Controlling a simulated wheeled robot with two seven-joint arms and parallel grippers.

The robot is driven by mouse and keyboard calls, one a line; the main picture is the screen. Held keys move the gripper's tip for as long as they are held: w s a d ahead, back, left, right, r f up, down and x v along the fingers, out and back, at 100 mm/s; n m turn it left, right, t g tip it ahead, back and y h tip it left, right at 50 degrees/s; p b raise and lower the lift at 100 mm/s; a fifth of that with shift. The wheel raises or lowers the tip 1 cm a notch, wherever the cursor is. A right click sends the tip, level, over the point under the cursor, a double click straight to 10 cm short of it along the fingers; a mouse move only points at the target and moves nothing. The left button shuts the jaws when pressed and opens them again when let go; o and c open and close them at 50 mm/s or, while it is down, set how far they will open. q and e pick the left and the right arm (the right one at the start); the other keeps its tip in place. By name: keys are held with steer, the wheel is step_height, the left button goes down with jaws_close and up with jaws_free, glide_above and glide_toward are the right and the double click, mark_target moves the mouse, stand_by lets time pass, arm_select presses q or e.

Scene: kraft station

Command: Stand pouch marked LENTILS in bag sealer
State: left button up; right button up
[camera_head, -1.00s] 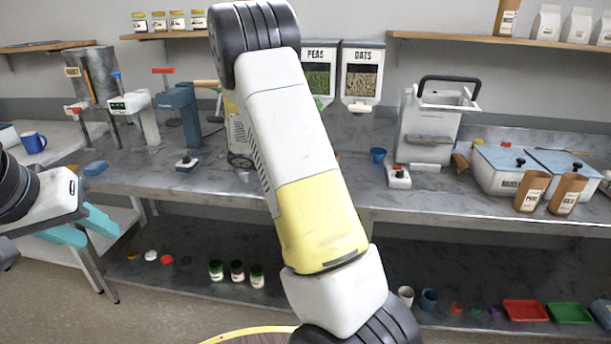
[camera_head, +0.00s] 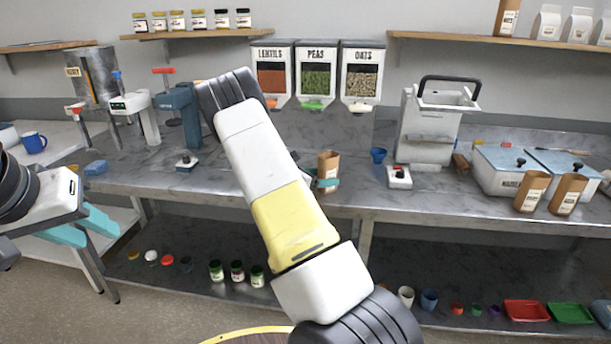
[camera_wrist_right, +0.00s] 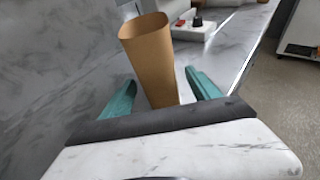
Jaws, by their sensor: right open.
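A brown kraft pouch (camera_head: 328,163) stands upright at the counter's front, below the hoppers. Its label is too small to read; in the right wrist view the open-topped pouch (camera_wrist_right: 148,50) shows a plain side. My right gripper (camera_wrist_right: 160,82) is open, with one teal finger on each side of the pouch's lower part. In the head view my right arm partly hides that gripper (camera_head: 327,184). My left gripper (camera_head: 86,228) is open and empty at the far left. A white machine with a black handle (camera_head: 428,130) stands right of the pouch; I cannot tell whether it is the bag sealer.
Hoppers marked LENTILS (camera_head: 271,75), PEAS (camera_head: 315,78) and OATS (camera_head: 361,80) hang on the wall. Two brown pouches (camera_head: 531,190) (camera_head: 566,193) stand farther right.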

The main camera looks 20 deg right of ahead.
steer(key=shift+d+f, duration=0.1)
steer(key=shift+d, duration=0.2)
jaws_close()
